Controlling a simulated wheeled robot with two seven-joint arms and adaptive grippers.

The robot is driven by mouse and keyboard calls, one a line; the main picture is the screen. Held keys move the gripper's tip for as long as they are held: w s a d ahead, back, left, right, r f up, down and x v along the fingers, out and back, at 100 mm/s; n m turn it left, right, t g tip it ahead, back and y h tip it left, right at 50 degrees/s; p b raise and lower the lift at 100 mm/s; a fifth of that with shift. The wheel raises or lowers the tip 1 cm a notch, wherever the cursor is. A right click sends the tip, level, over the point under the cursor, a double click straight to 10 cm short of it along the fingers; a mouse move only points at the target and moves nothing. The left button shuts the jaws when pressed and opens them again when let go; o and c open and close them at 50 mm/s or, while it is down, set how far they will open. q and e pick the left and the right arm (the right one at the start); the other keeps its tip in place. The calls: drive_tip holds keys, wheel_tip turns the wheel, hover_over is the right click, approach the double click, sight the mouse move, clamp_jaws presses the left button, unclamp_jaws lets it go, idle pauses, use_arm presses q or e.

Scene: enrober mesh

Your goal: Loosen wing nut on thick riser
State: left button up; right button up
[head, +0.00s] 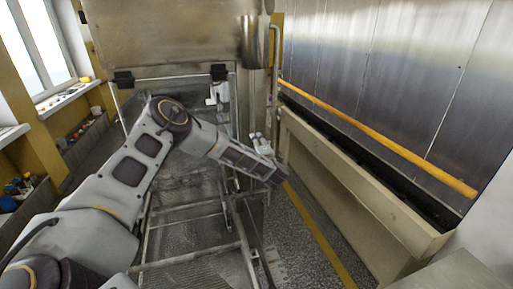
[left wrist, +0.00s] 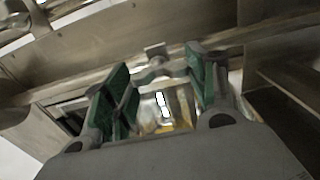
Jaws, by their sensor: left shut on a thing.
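In the left wrist view, my left gripper (left wrist: 158,68) has its two green-padded fingers on either side of a small grey-green winged piece, which looks like the wing nut (left wrist: 163,73). The fingers are shut on it with its wings spanning the gap. A small upright metal tab (left wrist: 155,49) stands just behind it, against a metal rail. The contact points are partly hidden by the pads. My right gripper does not show.
A metal frame with rails (head: 190,225) stands below a steel hood (head: 175,35). A yellow bar (head: 380,150) runs along the steel wall at right, above a long beige trough (head: 350,190).

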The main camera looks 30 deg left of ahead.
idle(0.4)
use_arm(q)
drive_tip(key=o, duration=1)
drive_tip(key=shift+s+d, duration=0.1)
drive_tip(key=v, duration=1.1)
drive_tip(key=shift+s+d, duration=0.25)
drive_tip(key=shift+f, duration=0.15)
